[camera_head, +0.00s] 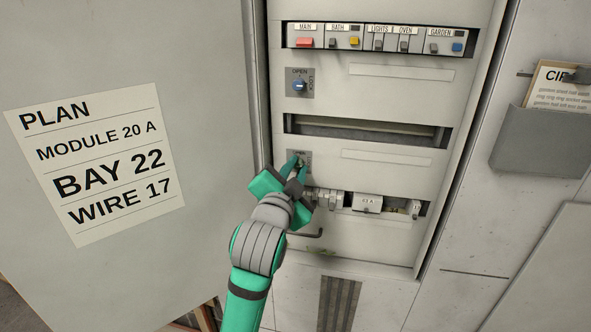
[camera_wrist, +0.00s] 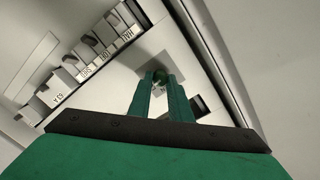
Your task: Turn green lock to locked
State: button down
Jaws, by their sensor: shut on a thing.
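My gripper (camera_head: 299,161) is at the lower lock plate (camera_head: 292,155) on the cabinet panel, in front of most of it. In the wrist view my gripper (camera_wrist: 160,79) has its two green fingers closed on the green lock (camera_wrist: 160,75), a small round green knob. The knob's pointing direction is hidden by the fingers. Most of the plate's lettering is covered in the head view. A second lock, a blue knob (camera_head: 299,87) on a grey plate marked OPEN and LOCK, sits higher on the panel, apart from my gripper.
A top row of switches (camera_head: 377,40) is labelled MAIN to GARDEN. An empty slot (camera_head: 365,131) lies between the locks. A lower row holds modules (camera_head: 367,203) right of my gripper. The open door with a PLAN sheet (camera_head: 95,165) stands left. A paper holder (camera_head: 545,140) is at right.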

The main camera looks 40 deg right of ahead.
jog(key=shift+m, duration=0.6)
jog(key=shift+s, duration=0.1)
jog(key=c, duration=1.6)
grip_release()
jog(key=v, duration=1)
jog(key=shift+s+a, duration=0.25)
